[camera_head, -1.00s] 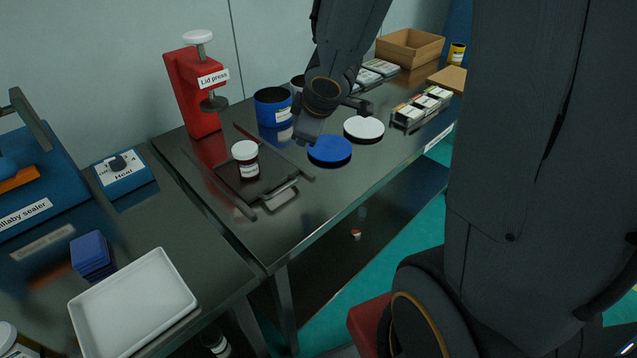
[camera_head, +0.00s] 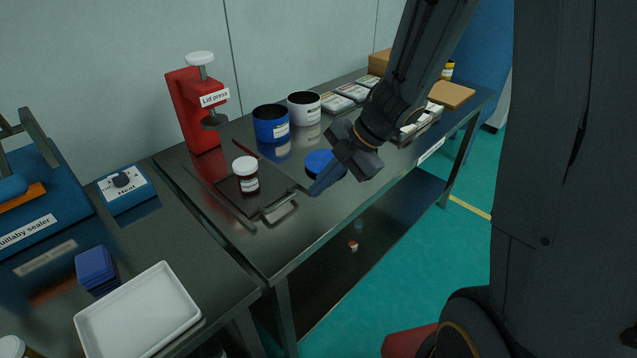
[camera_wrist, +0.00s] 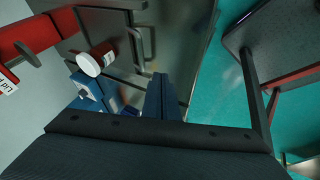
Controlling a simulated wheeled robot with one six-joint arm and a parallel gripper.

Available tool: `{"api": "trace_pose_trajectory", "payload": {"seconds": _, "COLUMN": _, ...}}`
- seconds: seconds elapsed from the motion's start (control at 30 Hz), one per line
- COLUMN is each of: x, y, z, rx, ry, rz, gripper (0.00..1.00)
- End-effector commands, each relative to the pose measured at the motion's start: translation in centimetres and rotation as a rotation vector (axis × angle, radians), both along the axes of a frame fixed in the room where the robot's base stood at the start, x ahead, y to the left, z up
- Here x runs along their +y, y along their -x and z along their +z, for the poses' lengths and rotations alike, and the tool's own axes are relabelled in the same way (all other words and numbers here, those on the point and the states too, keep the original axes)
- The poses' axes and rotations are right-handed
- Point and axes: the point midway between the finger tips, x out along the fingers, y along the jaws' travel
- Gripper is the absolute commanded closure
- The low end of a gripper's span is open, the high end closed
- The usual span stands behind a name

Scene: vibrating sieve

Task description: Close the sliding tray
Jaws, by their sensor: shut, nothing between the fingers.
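The sliding tray (camera_head: 270,196) is a flat dark plate pulled out on rails in front of the red lid press (camera_head: 188,108). Its metal handle (camera_head: 281,208) faces the table's front edge; it also shows in the wrist view (camera_wrist: 139,46). A dark red jar with a white lid (camera_head: 246,176) stands upright on the tray; it also shows in the wrist view (camera_wrist: 97,60). My gripper (camera_head: 314,190) is shut and empty, pointing down-left, a little right of the handle and seemingly apart from it. Its fingers show in the wrist view (camera_wrist: 160,97).
Blue (camera_head: 270,124) and white (camera_head: 304,108) tubs stand behind the tray. A white tray (camera_head: 137,312) and blue heat box (camera_head: 124,188) are on the left table. The tabletop in front of the handle is clear.

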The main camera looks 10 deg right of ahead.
Motion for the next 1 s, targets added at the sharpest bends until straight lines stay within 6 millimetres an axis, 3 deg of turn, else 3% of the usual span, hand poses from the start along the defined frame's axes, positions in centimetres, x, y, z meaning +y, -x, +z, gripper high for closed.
{"api": "trace_pose_trajectory", "payload": {"seconds": 0.37, "x": 3.8, "y": -1.0, "z": -6.4, "rx": 0.004, "ry": 0.0, "rz": -0.002, "gripper": 1.0}}
{"api": "trace_pose_trajectory", "payload": {"seconds": 0.63, "x": 5.6, "y": -3.8, "z": -6.7, "rx": 0.0, "ry": 0.001, "rz": -0.003, "gripper": 1.0}}
{"api": "trace_pose_trajectory", "payload": {"seconds": 1.0, "x": 5.9, "y": -4.3, "z": -6.9, "rx": 0.0, "ry": 0.0, "rz": -0.005, "gripper": 1.0}}
